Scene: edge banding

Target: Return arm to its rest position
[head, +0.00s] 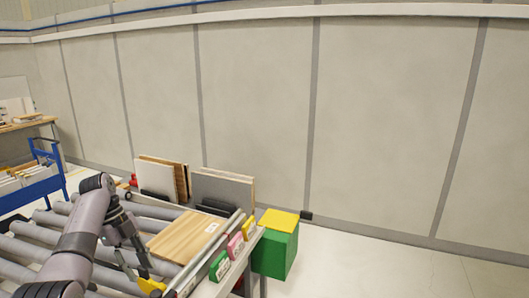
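My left arm (88,222) comes in from the lower left and bends over the roller conveyor. My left gripper (137,272) points down at its end, beside the left edge of a wooden board (184,237) with a white label. I cannot tell whether a fingertip touches the rollers. My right gripper is not in view.
The roller conveyor (28,250) fills the lower left. Panels (222,190) stand upright in racks behind the board. Yellow, green and pink labelled pieces line the front-right edge, beside a green box (274,254) with a yellow top. A blue cart (40,185) stands left. The floor right is clear.

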